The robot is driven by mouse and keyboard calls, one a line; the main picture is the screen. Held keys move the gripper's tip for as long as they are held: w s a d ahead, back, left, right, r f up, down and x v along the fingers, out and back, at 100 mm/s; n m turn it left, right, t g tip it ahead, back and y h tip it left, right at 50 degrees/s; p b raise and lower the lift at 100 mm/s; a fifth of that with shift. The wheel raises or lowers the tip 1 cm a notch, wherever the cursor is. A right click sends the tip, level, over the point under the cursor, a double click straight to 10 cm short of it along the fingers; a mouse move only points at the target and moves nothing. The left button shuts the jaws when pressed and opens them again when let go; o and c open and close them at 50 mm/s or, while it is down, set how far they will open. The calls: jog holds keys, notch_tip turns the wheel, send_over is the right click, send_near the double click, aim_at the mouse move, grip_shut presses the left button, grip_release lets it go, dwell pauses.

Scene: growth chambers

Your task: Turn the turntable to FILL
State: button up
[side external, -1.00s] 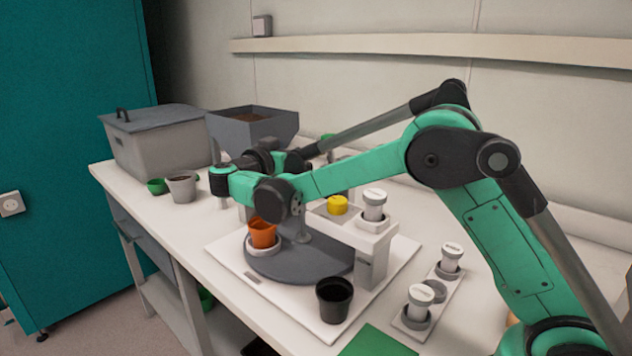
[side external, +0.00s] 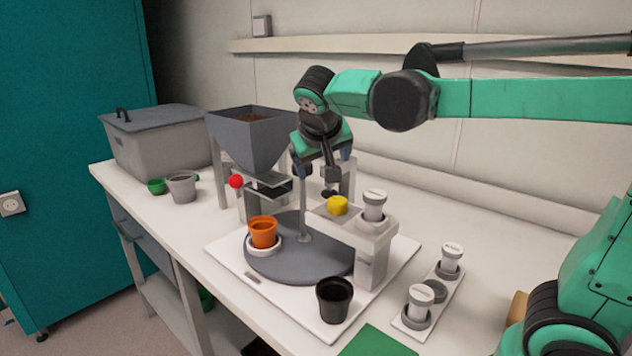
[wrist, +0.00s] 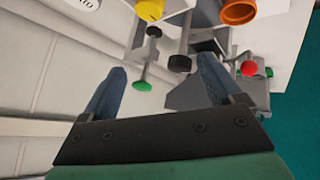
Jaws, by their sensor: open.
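The turntable (side external: 275,258) is a dark grey round disc on a white base plate, with a thin post (side external: 304,222) standing up from it. An orange pot (side external: 263,232) sits in a white ring holder at the disc's left edge; it also shows at the top of the wrist view (wrist: 238,11). My gripper (side external: 322,168) is open and empty, pointing down behind the turntable, beside the hopper. In the wrist view my gripper (wrist: 160,85) has its two fingers wide apart, with a green knob (wrist: 142,86) and a black knob (wrist: 179,63) in the gap. No FILL marking is readable.
A grey soil hopper (side external: 252,140) with a red knob (side external: 236,181) stands left of my gripper. A white bridge (side external: 366,238) carries a yellow cap (side external: 337,205) and a white-capped vial (side external: 374,205). A black pot (side external: 334,298) stands at the plate's front. A vial rack (side external: 437,293) is at right.

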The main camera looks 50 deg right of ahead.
jog(key=s+a+f+n+t+y, duration=0.1)
jog(key=s+a+n+t+y, duration=0.1)
jog(key=s+a+n+y, duration=0.3)
jog(key=shift+s+a+f+y, duration=0.3)
jog(key=shift+s+a+y, duration=0.75)
jog(key=shift+s, duration=0.8)
